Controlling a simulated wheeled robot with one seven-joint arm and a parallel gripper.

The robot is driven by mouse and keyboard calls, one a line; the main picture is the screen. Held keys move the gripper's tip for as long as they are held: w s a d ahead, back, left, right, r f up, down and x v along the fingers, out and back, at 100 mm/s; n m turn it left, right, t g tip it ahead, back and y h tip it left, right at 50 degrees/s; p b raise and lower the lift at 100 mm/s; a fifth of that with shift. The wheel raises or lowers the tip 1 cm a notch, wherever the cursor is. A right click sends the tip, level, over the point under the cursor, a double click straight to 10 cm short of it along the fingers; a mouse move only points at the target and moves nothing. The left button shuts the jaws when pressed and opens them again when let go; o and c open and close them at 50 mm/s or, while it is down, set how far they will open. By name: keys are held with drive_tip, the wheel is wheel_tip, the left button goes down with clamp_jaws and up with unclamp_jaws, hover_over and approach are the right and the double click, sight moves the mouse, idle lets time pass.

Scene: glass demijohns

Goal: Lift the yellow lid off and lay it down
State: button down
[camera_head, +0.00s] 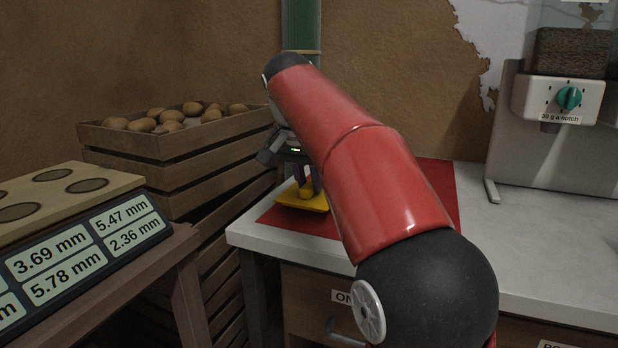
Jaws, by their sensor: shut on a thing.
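The yellow lid (302,201) is at the left end of the white counter, over a red mat (284,219). It looks like a flat square plate with a rounded knob on top. My gripper (307,188) points down from above and is shut on the lid's knob. My red arm covers the area to the right of the lid, so part of the mat is hidden. I cannot tell whether the lid touches the mat or hangs just above it. No container under the lid shows.
A wooden crate of potatoes (165,143) stands left of the counter. A green column (301,28) rises behind my gripper. A dispenser with a green knob (569,97) stands at the right. The white counter (560,262) is clear at the front right.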

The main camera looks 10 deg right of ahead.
drive_tip(key=shift+f+b, duration=0.7)
drive_tip(key=shift+f, duration=0.3)
idle(0.3)
drive_tip(key=c, duration=1.2)
unclamp_jaws()
drive_tip(key=shift+c, duration=0.2)
drive_tip(key=shift+r, duration=0.15)
